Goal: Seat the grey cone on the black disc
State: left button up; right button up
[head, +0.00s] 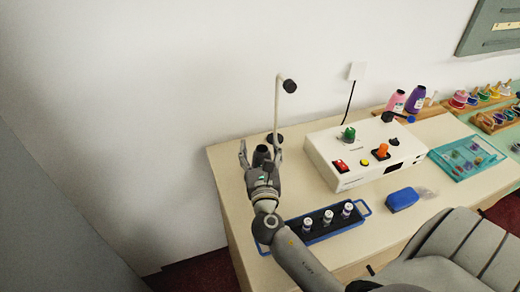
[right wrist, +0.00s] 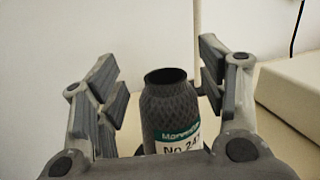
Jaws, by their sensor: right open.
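The grey cone (head: 261,153) stands upright at the left end of the counter. It is dark grey and textured with a white and green label, and in the right wrist view the cone (right wrist: 172,105) shows between my fingers. My right gripper (head: 261,150) is open around it, with a gap on both sides in the right wrist view (right wrist: 172,85). A black round piece (head: 275,138) shows just behind the cone by a thin pole, perhaps the black disc. The cone's foot is mostly hidden, so I cannot tell what it rests on. My left gripper is not in view.
The thin pole (head: 277,105) with a black knob rises close behind my right gripper. A white box with buttons (head: 350,165) stands to the right. Pink and purple cones (head: 415,99) stand at the back.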

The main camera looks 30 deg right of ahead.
jog(key=v, duration=1.2)
jog(key=shift+r, duration=0.1)
